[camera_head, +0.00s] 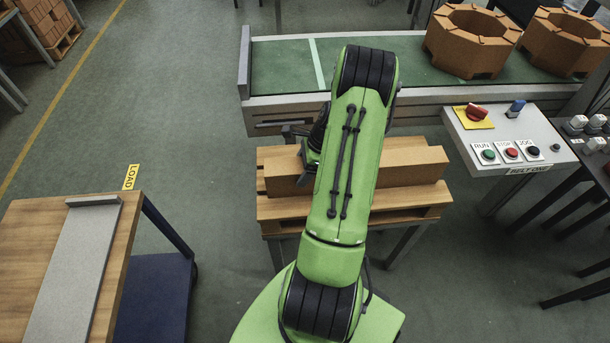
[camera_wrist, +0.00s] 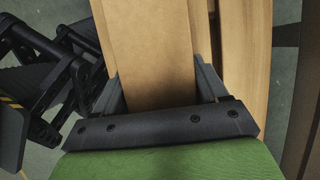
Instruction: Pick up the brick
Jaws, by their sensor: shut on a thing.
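The brick (camera_head: 415,166) is a long orange-brown block lying across a wooden pallet (camera_head: 430,203) in the head view. My green arm covers its middle. In the wrist view the brick (camera_wrist: 150,45) runs up between the two grey fingers of my gripper (camera_wrist: 158,84). The fingers press on its two long sides, so my gripper is shut on it. In the head view my arm mostly hides the gripper. The brick appears to be at pallet level; I cannot tell whether it is lifted clear.
Behind is a conveyor (camera_head: 290,68) with octagonal brick-coloured pieces (camera_head: 470,40) at its right. A control box (camera_head: 510,140) with buttons stands right of the pallet.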

